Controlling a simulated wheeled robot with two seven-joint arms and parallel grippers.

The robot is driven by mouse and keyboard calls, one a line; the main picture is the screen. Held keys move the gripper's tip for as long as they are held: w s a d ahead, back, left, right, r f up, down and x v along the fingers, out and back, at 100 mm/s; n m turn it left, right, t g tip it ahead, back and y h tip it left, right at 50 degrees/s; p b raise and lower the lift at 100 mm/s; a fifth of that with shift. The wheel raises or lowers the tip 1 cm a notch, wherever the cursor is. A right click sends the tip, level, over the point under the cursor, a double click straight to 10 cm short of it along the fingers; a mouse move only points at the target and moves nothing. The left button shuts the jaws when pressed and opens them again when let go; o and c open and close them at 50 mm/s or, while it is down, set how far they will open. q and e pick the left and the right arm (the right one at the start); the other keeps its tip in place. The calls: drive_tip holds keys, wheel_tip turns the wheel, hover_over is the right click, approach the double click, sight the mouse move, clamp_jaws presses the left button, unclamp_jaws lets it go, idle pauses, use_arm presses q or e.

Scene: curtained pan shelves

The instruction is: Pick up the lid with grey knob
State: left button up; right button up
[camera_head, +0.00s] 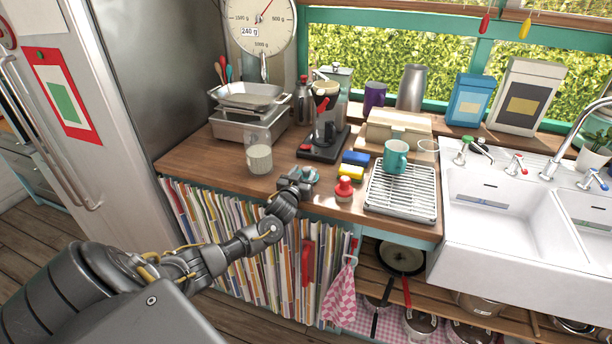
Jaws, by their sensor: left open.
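My left gripper (300,178) is open over the wooden counter near its front edge. A red knobbed piece (344,190) stands on the counter to the right of the gripper. A clear jar with pale contents (259,158) stands to the left and farther back. My right gripper is not in view.
Behind stand a black coffee maker (324,138) and a scale with a metal tray (250,96). Blue and yellow sponges (352,170), a drying rack (402,200) with a teal mug (396,156), and a white sink (500,215) lie to the right.

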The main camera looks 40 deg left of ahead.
use_arm(q)
drive_tip(key=c, duration=1.1)
drive_tip(key=shift+r, duration=0.1)
